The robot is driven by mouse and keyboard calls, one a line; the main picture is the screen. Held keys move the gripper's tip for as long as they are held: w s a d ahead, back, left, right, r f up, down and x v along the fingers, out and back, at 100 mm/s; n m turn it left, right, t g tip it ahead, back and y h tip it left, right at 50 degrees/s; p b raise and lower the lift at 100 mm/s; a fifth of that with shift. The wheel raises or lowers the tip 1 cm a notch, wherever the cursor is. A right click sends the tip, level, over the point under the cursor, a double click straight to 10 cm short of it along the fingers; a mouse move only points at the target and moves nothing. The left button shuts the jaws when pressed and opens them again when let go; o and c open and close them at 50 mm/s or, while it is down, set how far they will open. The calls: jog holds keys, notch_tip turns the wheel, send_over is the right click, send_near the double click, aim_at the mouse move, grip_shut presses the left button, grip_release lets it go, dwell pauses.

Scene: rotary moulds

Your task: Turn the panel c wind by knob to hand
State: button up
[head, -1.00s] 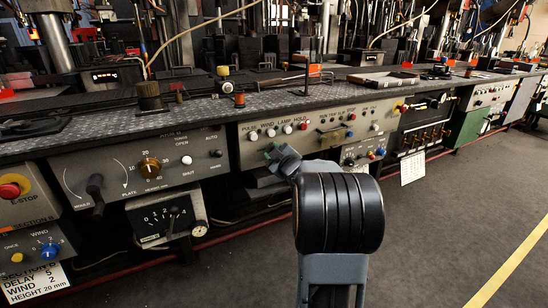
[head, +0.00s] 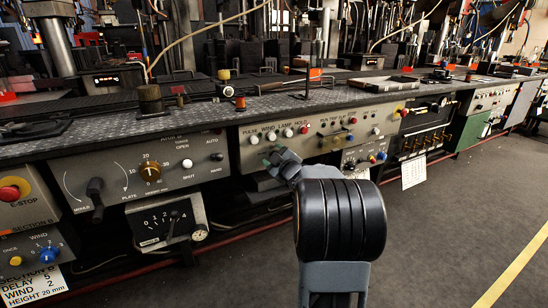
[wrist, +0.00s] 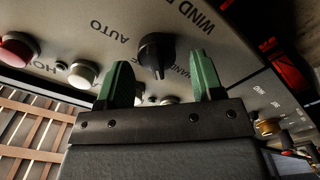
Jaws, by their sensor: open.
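In the wrist view, a black pointer knob (wrist: 156,52) sits on a grey panel, under upside-down lettering that begins "WIND B". "AUTO" is printed to its left, and a partly hidden word is to its right. The setting it points to cannot be told. My gripper (wrist: 159,62) is open, its two green fingers on either side of the knob in the picture; contact is not visible. In the head view, my gripper (head: 271,160) is at the lower left part of the panel (head: 350,117) marked "PULSE WIND LAMP HOLD". The knob is not made out there.
A white button (wrist: 83,73) and a red button (wrist: 18,50) are left of the fingers in the wrist view. A brass-coloured fitting (wrist: 268,127) is to the right. In the head view, the bench edge (head: 225,120) overhangs the panels. The floor (head: 440,230) at right is clear.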

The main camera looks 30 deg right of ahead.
jog(key=shift+s, duration=0.1)
jog(key=s+a+p, duration=0.2)
jog(key=s+p, duration=0.1)
jog(key=s, duration=1)
jog(key=shift+s, duration=0.25)
jog(key=shift+r+p, duration=0.1)
jog(key=shift+p, duration=0.25)
